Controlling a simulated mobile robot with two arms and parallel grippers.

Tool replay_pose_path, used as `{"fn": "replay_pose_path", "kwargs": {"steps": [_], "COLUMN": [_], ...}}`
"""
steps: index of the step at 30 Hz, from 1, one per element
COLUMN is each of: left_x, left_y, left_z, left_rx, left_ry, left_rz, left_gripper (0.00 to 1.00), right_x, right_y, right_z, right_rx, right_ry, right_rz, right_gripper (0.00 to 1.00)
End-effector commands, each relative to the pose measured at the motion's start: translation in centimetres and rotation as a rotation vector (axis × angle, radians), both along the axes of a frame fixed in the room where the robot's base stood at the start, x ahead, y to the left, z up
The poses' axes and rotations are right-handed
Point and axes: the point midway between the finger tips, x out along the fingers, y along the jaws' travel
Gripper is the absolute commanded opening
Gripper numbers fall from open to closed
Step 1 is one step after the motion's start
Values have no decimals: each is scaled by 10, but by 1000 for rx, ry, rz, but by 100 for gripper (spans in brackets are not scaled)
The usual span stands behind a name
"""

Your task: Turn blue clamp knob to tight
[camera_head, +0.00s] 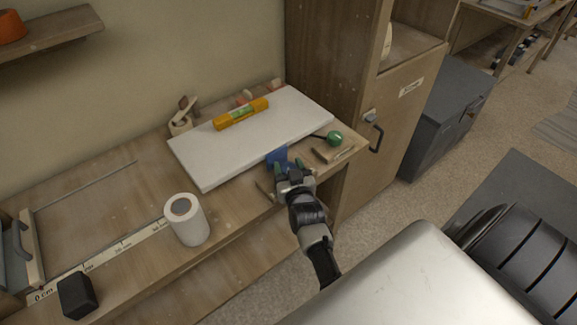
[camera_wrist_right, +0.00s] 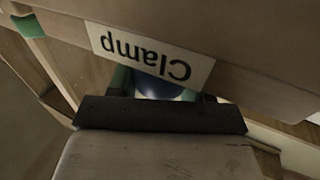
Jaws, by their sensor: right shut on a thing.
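The blue clamp knob (camera_wrist_right: 155,86) shows partly in the right wrist view, under an upside-down "Clamp" label (camera_wrist_right: 150,54) on the bench's wooden edge. My right gripper (camera_head: 288,167) is at the front edge of the bench, in front of the white board (camera_head: 240,140). It is shut on the blue knob; my dark gripper body hides the lower part of the knob in the wrist view. A blue part (camera_head: 277,157) shows just behind the fingers in the head view. The knob's turn angle cannot be read. My left gripper is not in view.
A yellow spirit level (camera_head: 240,113) lies on the board. A green ball-ended handle (camera_head: 333,138) is right of my gripper. A white roll (camera_head: 186,220) and black block (camera_head: 76,295) stand on the left bench. A tall cabinet (camera_head: 335,60) rises behind right.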

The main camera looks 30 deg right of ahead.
Motion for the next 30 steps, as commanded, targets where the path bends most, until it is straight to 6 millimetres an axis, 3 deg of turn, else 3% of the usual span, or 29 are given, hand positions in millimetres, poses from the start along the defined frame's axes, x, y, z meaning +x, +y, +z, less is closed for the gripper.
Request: {"fn": "replay_pose_path", "kwargs": {"steps": [10,11,15,30], "left_x": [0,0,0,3], "left_y": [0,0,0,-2], "left_z": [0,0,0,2], "left_rx": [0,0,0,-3], "left_ry": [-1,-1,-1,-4], "left_rz": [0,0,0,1], "left_gripper": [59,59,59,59], "right_x": [0,0,0,1], "right_y": [0,0,0,-1], "right_z": [0,0,0,1], "right_rx": [0,0,0,0], "right_ry": [-1,-1,-1,-1], "right_rz": [-2,-2,-2,0], "right_gripper": [27,53,75,75]}}
